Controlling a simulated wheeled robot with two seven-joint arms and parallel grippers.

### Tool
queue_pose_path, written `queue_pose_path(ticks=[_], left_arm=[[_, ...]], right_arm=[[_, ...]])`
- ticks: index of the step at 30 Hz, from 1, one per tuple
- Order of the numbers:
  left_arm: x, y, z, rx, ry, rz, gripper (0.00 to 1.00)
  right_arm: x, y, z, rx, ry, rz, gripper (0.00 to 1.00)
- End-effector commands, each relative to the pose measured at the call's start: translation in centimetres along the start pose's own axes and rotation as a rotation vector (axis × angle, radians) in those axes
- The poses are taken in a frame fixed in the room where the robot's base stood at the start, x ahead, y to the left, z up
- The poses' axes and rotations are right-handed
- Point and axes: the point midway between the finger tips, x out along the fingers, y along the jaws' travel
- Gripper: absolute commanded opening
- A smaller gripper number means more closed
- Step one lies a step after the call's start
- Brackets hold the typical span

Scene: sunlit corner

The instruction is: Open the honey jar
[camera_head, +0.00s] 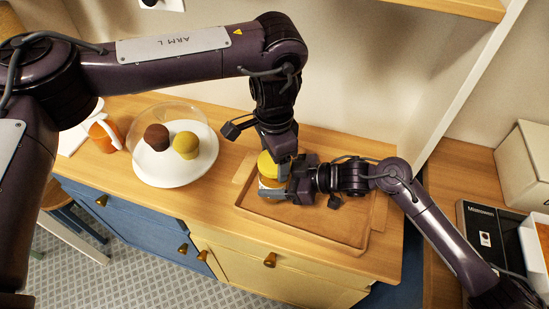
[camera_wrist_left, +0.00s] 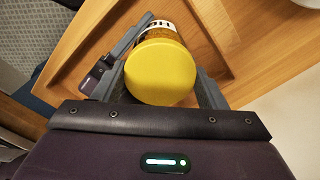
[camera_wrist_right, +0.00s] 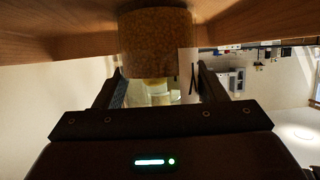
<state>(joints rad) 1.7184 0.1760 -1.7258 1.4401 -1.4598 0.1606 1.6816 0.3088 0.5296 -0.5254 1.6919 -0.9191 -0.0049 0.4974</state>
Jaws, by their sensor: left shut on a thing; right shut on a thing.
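The honey jar stands upright on the wooden tray (camera_head: 318,236). Its yellow lid (camera_head: 266,164) is on top, and its amber body (camera_head: 270,184) shows below. My left gripper (camera_head: 277,160) comes down from above and is shut on the lid; the left wrist view shows the round lid (camera_wrist_left: 160,72) between its fingers, with part of a label behind it. My right gripper (camera_head: 282,190) reaches in from the right and is shut on the jar's body, which also shows in the right wrist view (camera_wrist_right: 156,42). The grippers hide part of the jar, and I cannot tell whether the lid has turned.
A white plate (camera_head: 173,178) with two round cakes under a clear dome stands to the left on the wooden counter (camera_head: 228,170). An orange mug (camera_head: 102,137) is beyond it. The tray's front is clear.

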Motion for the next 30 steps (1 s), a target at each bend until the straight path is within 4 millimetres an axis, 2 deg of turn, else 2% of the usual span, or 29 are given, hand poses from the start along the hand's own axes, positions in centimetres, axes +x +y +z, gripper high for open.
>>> queue_pose_path(ticks=[9,18,27,28,30], left_arm=[[-0.2,0.0,0.0,0.000,0.000,0.000,0.38],[-3.6,-0.1,0.0,0.000,0.000,-0.003,0.38],[-4.0,0.0,0.0,0.000,-0.001,0.000,0.38],[-4.0,0.0,0.0,0.000,-0.001,0.000,0.38],[-4.0,0.0,0.0,0.000,-0.001,0.000,0.38]], right_arm=[[0.0,0.0,-0.1,-0.001,0.001,0.001,0.01],[0.0,0.0,0.0,0.000,0.001,0.001,0.01],[0.0,0.0,-0.1,-0.001,0.001,0.001,0.01],[0.0,0.0,-0.1,-0.001,0.001,0.001,0.68],[0.0,0.0,-0.1,-0.001,0.001,0.001,0.78]])
